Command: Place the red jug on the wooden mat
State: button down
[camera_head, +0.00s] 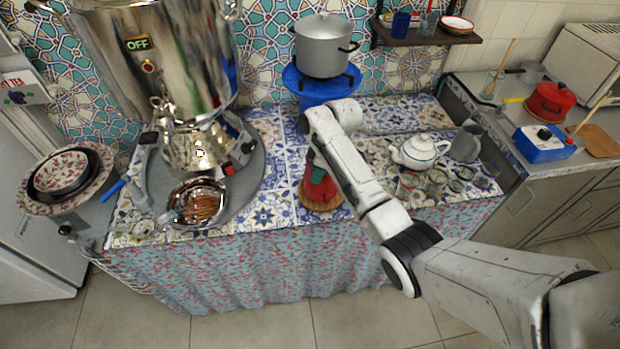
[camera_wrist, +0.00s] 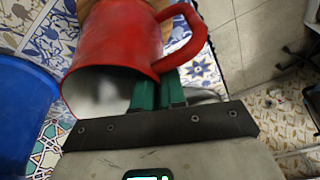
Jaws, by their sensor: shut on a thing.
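The red jug (camera_head: 321,189) is at the front middle of the tiled counter, directly above or on the round wooden mat (camera_head: 312,203). I cannot tell whether its base touches the mat. In the wrist view the red jug (camera_wrist: 108,38) shows its open mouth towards the camera and its handle to the right. A brown part of the wooden mat (camera_wrist: 162,32) shows behind it. My gripper (camera_wrist: 160,92), with green fingers, is shut on the jug near its rim and handle. In the head view my arm hides part of the jug's top.
A large steel samovar (camera_head: 160,60) and a metal teapot (camera_head: 195,150) stand to the left. A blue stove (camera_head: 330,88) with a grey pot (camera_head: 323,48) is behind. A white teapot (camera_head: 418,151) and several glasses stand to the right.

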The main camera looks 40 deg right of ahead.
jog(key=shift+w+d+f, duration=0.1)
jog(key=shift+d+f, duration=0.1)
jog(key=shift+f, duration=0.15)
jog(key=c, duration=1.7)
grip_release()
jog(key=shift+a+f, duration=0.1)
jog(key=shift+f, duration=0.15)
jog(key=o, duration=0.5)
jog(key=shift+r, duration=0.1)
